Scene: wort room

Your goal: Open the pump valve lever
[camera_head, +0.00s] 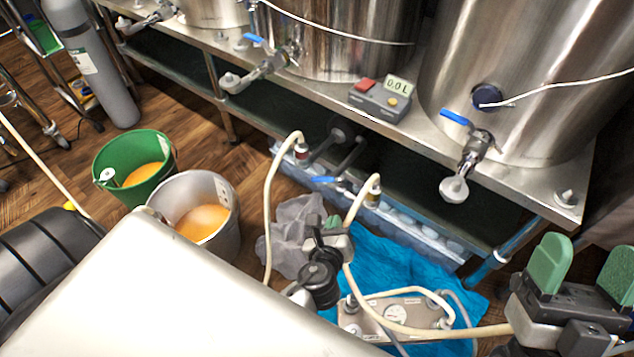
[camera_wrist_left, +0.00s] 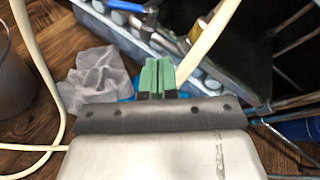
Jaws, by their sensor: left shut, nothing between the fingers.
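The pump valve lever (camera_head: 324,180) is a small blue handle low under the steel table, between two pale hose ends. In the left wrist view a blue handle (camera_wrist_left: 126,6) shows near the top edge, beyond my fingers. My left gripper (camera_head: 332,221) is just below the lever in the head view, its green fingers together and empty. In the left wrist view the left gripper (camera_wrist_left: 157,76) points toward the valve area, apart from the handle. My right gripper (camera_head: 584,266) is at the lower right, its green fingers wide apart with nothing between them.
Cream hoses (camera_head: 268,205) loop close around my left gripper. A clear bin (camera_head: 425,236) stands under the table (camera_head: 420,140). Kettles with other blue-handled valves (camera_head: 456,118) stand above. A green bucket (camera_head: 108,160) and grey bucket (camera_head: 226,226) are at left.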

